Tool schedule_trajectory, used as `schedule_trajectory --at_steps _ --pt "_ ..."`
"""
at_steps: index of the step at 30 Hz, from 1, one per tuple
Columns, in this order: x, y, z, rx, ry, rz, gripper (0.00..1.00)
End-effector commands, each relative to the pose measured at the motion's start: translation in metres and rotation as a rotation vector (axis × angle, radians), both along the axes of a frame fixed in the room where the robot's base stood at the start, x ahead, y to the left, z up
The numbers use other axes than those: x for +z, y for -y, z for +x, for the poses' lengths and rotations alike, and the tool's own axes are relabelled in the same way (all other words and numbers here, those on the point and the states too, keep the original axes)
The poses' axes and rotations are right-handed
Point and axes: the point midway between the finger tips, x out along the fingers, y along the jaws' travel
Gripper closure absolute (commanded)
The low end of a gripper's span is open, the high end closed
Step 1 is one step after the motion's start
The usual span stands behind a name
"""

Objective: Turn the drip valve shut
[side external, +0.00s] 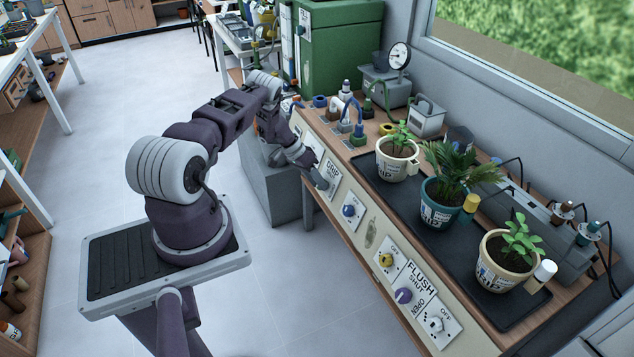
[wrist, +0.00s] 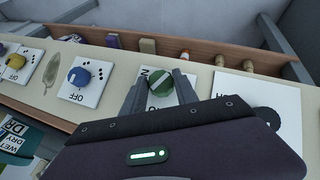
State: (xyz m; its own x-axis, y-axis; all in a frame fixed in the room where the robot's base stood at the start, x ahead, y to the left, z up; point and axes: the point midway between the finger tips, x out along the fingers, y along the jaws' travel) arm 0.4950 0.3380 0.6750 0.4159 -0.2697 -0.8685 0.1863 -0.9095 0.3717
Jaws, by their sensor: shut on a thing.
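A panel front carries a row of knobs. A label plate reading DRIP (side external: 333,170) sits right by my gripper (side external: 320,180) in the side view. In the wrist view a round green knob with a pale diagonal stripe (wrist: 161,84) lies between the two fingers of my gripper (wrist: 160,86). The fingers are shut on the knob, one on each side. The knob's white plate (wrist: 146,72) is partly covered by the gripper, so its lettering cannot be read in full. In the side view my gripper hides the green knob.
A blue knob (side external: 349,210), a yellow knob (side external: 386,260) and a purple knob (side external: 403,295) sit along the same panel. A dark knob (wrist: 266,115) is partly hidden at right in the wrist view. Potted plants stand on a black tray (side external: 440,245) above the panel.

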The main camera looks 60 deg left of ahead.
Motion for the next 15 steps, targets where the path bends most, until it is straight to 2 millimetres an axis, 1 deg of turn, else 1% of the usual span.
schedule_trajectory --at_steps 2,6,11,14,15 --pt "0.0 -0.002 0.003 0.019 0.01 -0.048 1.0" --pt "-0.001 -0.003 0.002 0.049 0.007 -0.123 1.0" --pt "-0.004 -0.016 -0.003 0.102 0.0 -0.178 1.0" --pt "-0.005 -0.02 -0.004 0.123 -0.001 -0.203 0.94" --pt "-0.005 -0.019 -0.004 0.125 -0.001 -0.214 0.93"
